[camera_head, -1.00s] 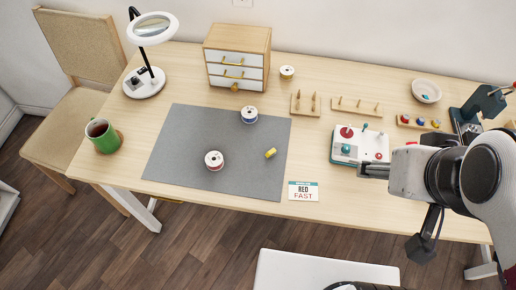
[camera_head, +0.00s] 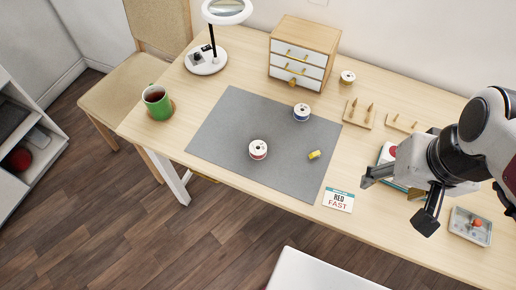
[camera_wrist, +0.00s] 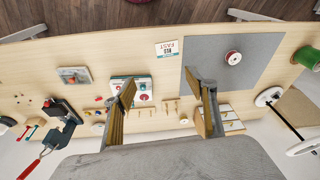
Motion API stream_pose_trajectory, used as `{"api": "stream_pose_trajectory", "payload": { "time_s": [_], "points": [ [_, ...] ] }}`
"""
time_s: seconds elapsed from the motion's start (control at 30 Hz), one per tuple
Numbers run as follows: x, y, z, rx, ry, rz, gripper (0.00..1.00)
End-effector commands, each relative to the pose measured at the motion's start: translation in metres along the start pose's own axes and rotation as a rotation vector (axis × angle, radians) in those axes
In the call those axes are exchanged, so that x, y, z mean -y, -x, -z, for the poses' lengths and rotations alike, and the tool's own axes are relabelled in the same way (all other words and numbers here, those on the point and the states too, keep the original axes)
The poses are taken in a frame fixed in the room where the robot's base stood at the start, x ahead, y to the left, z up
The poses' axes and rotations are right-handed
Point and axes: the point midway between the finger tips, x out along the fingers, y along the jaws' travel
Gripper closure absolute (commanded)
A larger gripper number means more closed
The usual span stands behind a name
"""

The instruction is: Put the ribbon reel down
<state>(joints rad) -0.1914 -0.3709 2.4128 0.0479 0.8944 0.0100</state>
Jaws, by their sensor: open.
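A third, white and gold reel (camera_head: 347,77) stands on the bare table right of the drawer cabinet. My gripper (camera_head: 374,176) is above the table, right of the mat, apart from all three reels. In the wrist view its fingers (camera_wrist: 162,84) are spread, with nothing between them.
A small yellow item (camera_head: 314,155) lies on the mat; a RED FAST card (camera_head: 338,200) lies beside it. Peg racks (camera_head: 359,114) and a boxy device (camera_head: 388,152) are at right.

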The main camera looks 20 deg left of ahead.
Motion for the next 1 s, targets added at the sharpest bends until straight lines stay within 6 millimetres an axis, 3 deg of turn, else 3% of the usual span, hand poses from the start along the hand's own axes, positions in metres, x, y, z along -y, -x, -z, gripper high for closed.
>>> {"api": "stream_pose_trajectory", "payload": {
  "time_s": [0.47, 1.0],
  "points": [
    [0.05, -0.047, 0.031, 0.15, -0.058, 0.063, 0.44],
    [0.117, -0.114, 0.057, 0.303, -0.253, 0.096, 0.44]
  ]
}}
